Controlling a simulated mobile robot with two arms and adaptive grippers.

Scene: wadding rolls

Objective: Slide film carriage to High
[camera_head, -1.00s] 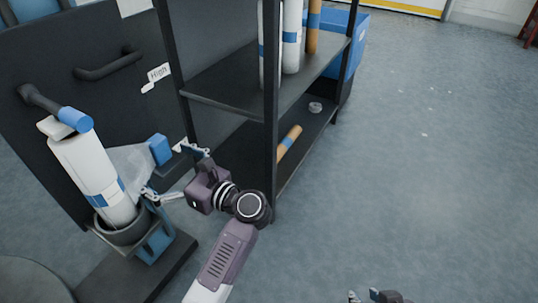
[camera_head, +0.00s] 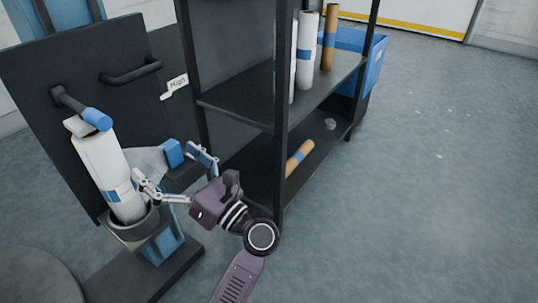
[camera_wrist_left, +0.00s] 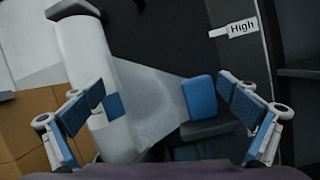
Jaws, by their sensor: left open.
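The film carriage (camera_head: 134,230) is a dark cup on a blue bracket, low on a black upright panel (camera_head: 70,80). It holds a white film roll (camera_head: 98,160) with blue bands, slightly tilted. Clear film stretches from the roll to a blue block (camera_head: 173,153); the block also shows in the left wrist view (camera_wrist_left: 200,98). The High label (camera_head: 176,84) is on the panel above, well over the block. My left gripper (camera_head: 172,168) is open, its fingers spread on either side of the film and block, with no grip visible. My right gripper is out of view.
A dark shelf rack (camera_head: 240,105) stands right beside the panel, close to my left gripper. It holds upright rolls (camera_head: 307,45) and a lying brown roll (camera_head: 299,157). A blue bin (camera_head: 372,60) is behind it.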

